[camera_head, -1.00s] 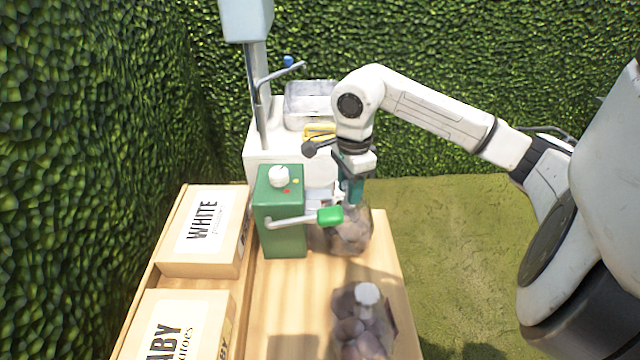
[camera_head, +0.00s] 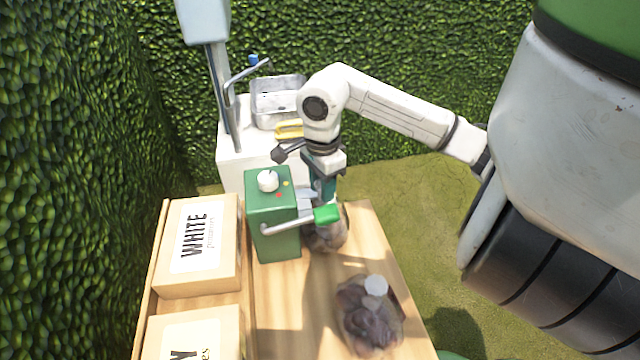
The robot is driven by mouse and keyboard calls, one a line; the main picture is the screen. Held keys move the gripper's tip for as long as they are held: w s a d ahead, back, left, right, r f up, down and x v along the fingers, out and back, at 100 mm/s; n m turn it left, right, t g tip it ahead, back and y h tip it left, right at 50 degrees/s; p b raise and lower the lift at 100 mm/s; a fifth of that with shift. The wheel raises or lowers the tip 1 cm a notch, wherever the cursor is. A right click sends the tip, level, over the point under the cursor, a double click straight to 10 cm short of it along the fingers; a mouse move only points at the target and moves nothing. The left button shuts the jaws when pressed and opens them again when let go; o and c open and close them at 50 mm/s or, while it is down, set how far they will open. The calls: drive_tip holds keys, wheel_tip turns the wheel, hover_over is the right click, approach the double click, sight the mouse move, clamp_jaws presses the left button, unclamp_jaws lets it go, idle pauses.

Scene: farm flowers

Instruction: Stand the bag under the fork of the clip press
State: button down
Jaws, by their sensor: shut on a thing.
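The clip press (camera_head: 272,222) is a green box with a white knob on top and a lever with a green handle (camera_head: 327,214) reaching out in front. A clear bag of potatoes (camera_head: 330,236) is upright just right of the press, partly behind the handle. My gripper (camera_head: 325,200) is above this bag, pointing down and shut on its neck. The fork, seemingly the grey piece (camera_head: 307,194) on the press's right side, is mostly hidden by my gripper. I cannot tell whether the bag's neck is inside it.
A second bag with a white top (camera_head: 370,318) stands nearer on the wooden table (camera_head: 290,325). Labelled boxes (camera_head: 198,247) line the left.

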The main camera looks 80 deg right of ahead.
drive_tip(key=shift+f, duration=0.15)
drive_tip(key=c, duration=0.8)
unclamp_jaws()
drive_tip(key=shift+o, duration=0.2)
drive_tip(key=shift+r, duration=0.3)
drive_tip(key=shift+d+r, duration=0.1)
drive_tip(key=shift+r, duration=0.25)
wheel_tip(320, 180, up, 11)
drive_tip(key=b, duration=0.1)
drive_tip(key=shift+b, duration=0.35)
